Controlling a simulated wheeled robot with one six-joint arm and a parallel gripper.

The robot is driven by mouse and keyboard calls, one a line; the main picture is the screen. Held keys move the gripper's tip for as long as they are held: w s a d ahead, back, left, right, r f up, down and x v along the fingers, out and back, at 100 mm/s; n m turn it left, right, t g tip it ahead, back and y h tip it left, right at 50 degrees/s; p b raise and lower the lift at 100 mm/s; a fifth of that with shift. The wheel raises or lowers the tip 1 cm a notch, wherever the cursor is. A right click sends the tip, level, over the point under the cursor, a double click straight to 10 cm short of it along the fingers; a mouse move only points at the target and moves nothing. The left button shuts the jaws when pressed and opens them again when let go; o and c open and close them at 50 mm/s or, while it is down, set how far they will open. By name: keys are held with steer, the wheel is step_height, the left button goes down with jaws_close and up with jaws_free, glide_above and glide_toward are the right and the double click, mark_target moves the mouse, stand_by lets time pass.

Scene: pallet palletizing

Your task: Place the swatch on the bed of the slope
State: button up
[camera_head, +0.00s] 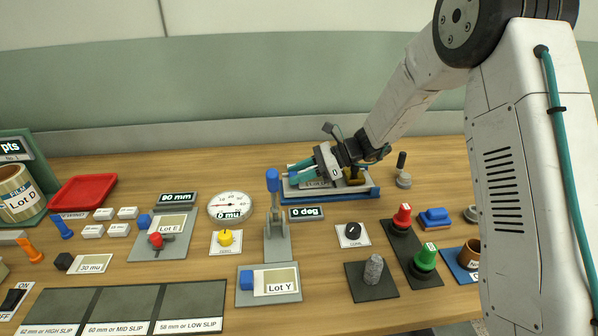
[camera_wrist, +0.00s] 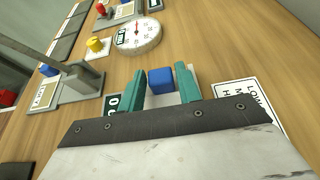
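My gripper (camera_head: 290,172) reaches left and down over the near left end of the slope, a low unit on a blue base (camera_head: 330,196). In the wrist view the two teal fingers (camera_wrist: 161,88) stand on either side of a blue block (camera_wrist: 160,79) and appear to touch it. The block looks like the blue tab of a swatch; the rest of that piece is hidden behind the palm. The slope's bed is mostly hidden by the gripper and arm. A Lot Y swatch (camera_head: 277,281) and a Lot E swatch (camera_head: 173,224), both with blue tabs, lie on grey plates.
A lever stand (camera_head: 278,240) with a blue knob (camera_head: 272,180) rises just left of the gripper. A "0 deg" display (camera_head: 306,213) sits before the slope. A dial (camera_head: 230,206), a yellow knob (camera_head: 225,237) and red and green knobs stand around. Bare wood shows at the back left.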

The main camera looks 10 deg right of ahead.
steer(key=shift+o, duration=0.9)
steer(key=shift+r, duration=0.3)
steer(key=v, duration=1.2)
steer(key=shift+r, duration=0.25)
steer(key=s+r+n+g+h, duration=0.1)
steer(key=s+r+n+h, duration=0.3)
steer(key=s, duration=0.5)
steer(key=s+r+n+g+h, duration=0.1)
steer(key=s+r+n+h, duration=0.1)
steer(key=s+r+n, duration=0.6)
steer(key=s+d+f+n+t+h, duration=0.1)
steer(key=s+d+n+h, duration=0.2)
steer(key=s, duration=0.7)
steer(key=s+d+f+n+t+h, duration=0.1)
steer(key=s+d+n+t+h, duration=0.1)
steer(key=s, duration=0.9)
steer(key=d+n+h, duration=0.1)
steer(key=d+h, duration=0.1)
steer(key=d, duration=0.1)
steer(key=shift+s+d+f, duration=0.2)
steer(key=shift+f, duration=0.15)
